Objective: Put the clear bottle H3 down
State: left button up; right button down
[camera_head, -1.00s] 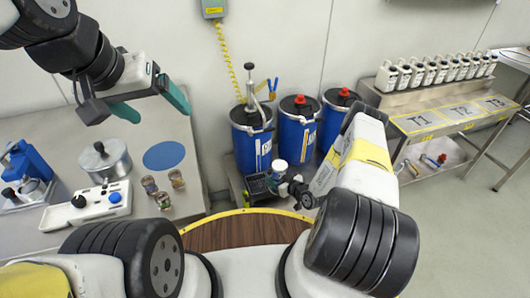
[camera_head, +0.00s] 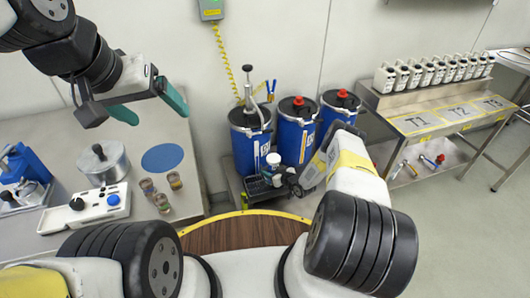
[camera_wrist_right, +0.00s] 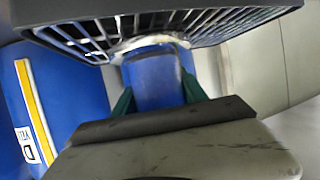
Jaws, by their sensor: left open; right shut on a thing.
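The bottle (camera_head: 272,161) has a white cap and looks blue below it, and its label cannot be read. My right gripper (camera_head: 283,178) is shut on it, low by the blue drums. In the right wrist view the bottle (camera_wrist_right: 156,76) is a blue cylinder between the green fingers (camera_wrist_right: 158,96). A black slotted crate (camera_head: 258,188) is right beside the bottle; whether they touch cannot be told. My left gripper (camera_head: 148,106) is open and empty above the left bench.
Several blue drums (camera_head: 297,138) stand just behind the crate. The left bench (camera_head: 110,228) carries a metal pot (camera_head: 104,163), small jars (camera_head: 161,201) and a blue disc (camera_head: 163,157). A steel table (camera_head: 447,116) with white bottles stands at the right.

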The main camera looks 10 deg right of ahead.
jog(key=c, duration=0.6)
grip_release()
jog(key=shift+f, duration=0.1)
jog(key=shift+s+d+r, duration=0.15)
jog(key=shift+s+r, duration=0.05)
jog(key=v, duration=1.1)
jog(key=shift+s+d+r, duration=0.1)
jog(key=shift+s+d, duration=0.05)
jog(key=shift+s, duration=0.1)
